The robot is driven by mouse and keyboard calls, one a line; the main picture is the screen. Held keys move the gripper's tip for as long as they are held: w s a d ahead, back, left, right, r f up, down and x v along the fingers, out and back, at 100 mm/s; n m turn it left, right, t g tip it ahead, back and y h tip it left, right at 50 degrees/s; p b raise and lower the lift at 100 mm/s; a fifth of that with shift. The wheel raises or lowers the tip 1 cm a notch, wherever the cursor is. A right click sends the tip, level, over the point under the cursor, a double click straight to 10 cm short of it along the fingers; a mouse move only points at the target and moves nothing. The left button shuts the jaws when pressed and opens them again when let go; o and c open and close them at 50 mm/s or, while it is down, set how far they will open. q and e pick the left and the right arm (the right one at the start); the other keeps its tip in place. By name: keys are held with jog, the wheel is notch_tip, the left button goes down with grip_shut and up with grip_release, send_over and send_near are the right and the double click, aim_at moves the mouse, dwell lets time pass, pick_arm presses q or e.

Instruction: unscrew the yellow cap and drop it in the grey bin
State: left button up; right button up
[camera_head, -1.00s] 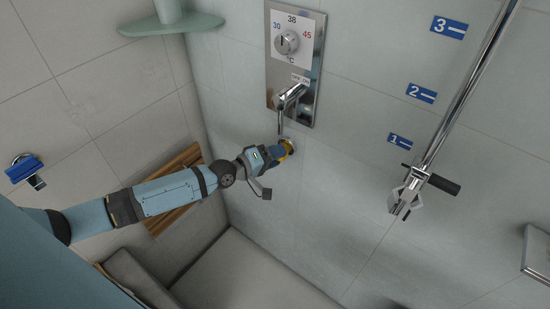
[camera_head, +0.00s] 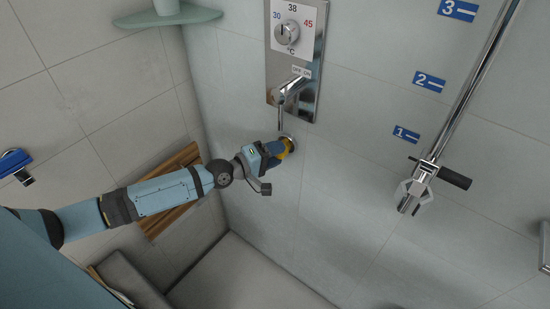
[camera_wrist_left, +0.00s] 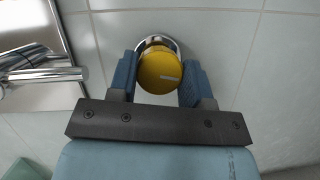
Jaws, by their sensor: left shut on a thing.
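The yellow cap (camera_wrist_left: 160,70) sits on a round chrome fitting (camera_wrist_left: 158,42) on the tiled wall. It has a pale mark on its face. In the head view the cap (camera_head: 288,145) shows just below the lever of the shower control. My left gripper (camera_wrist_left: 159,78) is shut on the cap, one blue finger on each side of it. In the head view the gripper (camera_head: 280,149) reaches in from the left and hides part of the cap. The grey bin is not visible in these frames. My right gripper is not in view.
A chrome control panel (camera_head: 272,62) with a lever (camera_head: 291,85) is just above the cap. A chrome rail (camera_head: 470,90) with a sliding holder (camera_head: 420,182) is at the right. A wooden slatted piece (camera_head: 178,216) is behind my left arm. A green shelf (camera_head: 168,18) is at top left.

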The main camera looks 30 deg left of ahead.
pick_arm(q)
jog(key=shift+n+h+b, duration=0.3)
jog(key=shift+n+b, duration=0.2)
jog(key=shift+b, duration=0.55)
jog(key=o, duration=0.9)
jog(key=shift+d, duration=0.1)
